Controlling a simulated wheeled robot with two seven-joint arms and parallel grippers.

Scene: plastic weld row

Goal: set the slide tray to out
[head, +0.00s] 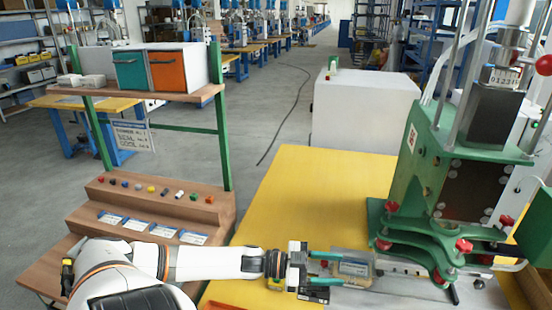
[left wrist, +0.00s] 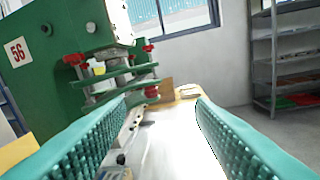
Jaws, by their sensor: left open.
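The slide tray (head: 354,268), a small greyish plate with a pale label, lies on the yellow table just left of the green welding machine (head: 405,170). A grey metal rail runs from it toward the machine's base. My left gripper (head: 328,269) is at the tray's left end, its two teal fingers apart. I cannot tell whether they touch the tray. In the left wrist view the open fingers (left wrist: 160,125) point toward the machine (left wrist: 60,60), with a pale bright surface between them. My right gripper is not in view.
Red knobs (head: 464,246) stick out from the machine's lower clamps. The yellow table top (head: 310,190) is clear behind my left arm. A wooden shelf stand (head: 150,207) with small coloured parts stands at the left. A white cabinet (head: 365,108) stands behind the table.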

